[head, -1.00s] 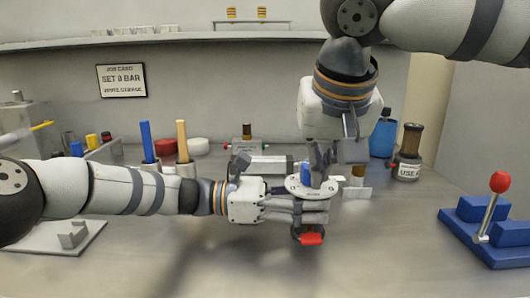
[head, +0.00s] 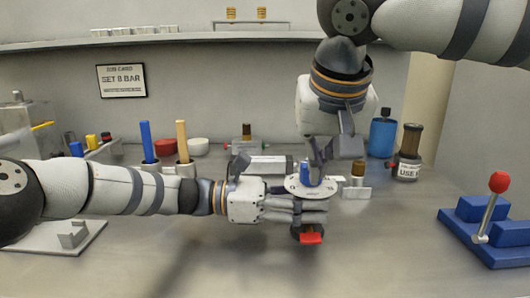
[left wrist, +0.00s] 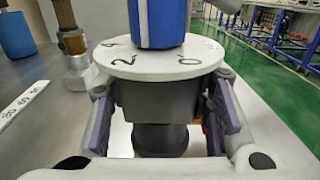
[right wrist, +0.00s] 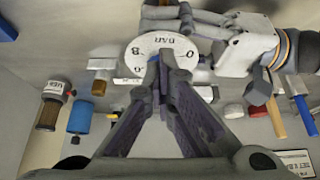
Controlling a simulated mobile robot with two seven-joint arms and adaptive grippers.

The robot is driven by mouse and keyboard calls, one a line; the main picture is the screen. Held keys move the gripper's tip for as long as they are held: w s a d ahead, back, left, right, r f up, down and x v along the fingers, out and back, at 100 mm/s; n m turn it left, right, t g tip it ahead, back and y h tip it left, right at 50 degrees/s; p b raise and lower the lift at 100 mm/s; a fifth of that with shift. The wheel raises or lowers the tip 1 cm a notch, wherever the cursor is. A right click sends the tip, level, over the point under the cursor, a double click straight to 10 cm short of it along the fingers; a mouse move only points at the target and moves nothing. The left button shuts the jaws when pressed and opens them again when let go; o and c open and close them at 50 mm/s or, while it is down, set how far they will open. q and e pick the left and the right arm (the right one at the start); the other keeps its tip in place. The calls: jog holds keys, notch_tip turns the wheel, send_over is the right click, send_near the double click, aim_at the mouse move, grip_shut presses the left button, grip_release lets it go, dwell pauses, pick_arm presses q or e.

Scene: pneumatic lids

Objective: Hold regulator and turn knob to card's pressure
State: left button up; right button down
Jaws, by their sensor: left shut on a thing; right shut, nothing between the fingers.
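The regulator has a round white dial (head: 296,186) with dark numbers and an upright blue knob (head: 305,172) on top. My left gripper (head: 305,210) is shut around its dark body (left wrist: 160,103), below the dial, and holds it upright above the bench. A red part (head: 312,238) shows beneath. My right gripper (head: 317,165) is shut and empty, pointing down close by the knob. In the right wrist view its fingers hide the knob and part of the dial (right wrist: 137,50). The job card (head: 122,80) on the wall appears to read SET 8 BAR; the digit is blurry.
Behind the regulator lie a grey block (head: 271,166) and a brass-topped fitting (head: 357,173). A blue base with a red-knobbed lever (head: 497,208) sits right.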

jog(key=shift+w+a+f, duration=0.15)
jog(key=shift+w+f, duration=0.05)
jog(key=shift+f, duration=0.1)
dwell(0.4)
jog(key=shift+s, duration=0.4)
jog(key=shift+r, duration=0.25)
notch_tip(320, 180, up, 6)
jog(key=shift+s+f, duration=0.1)
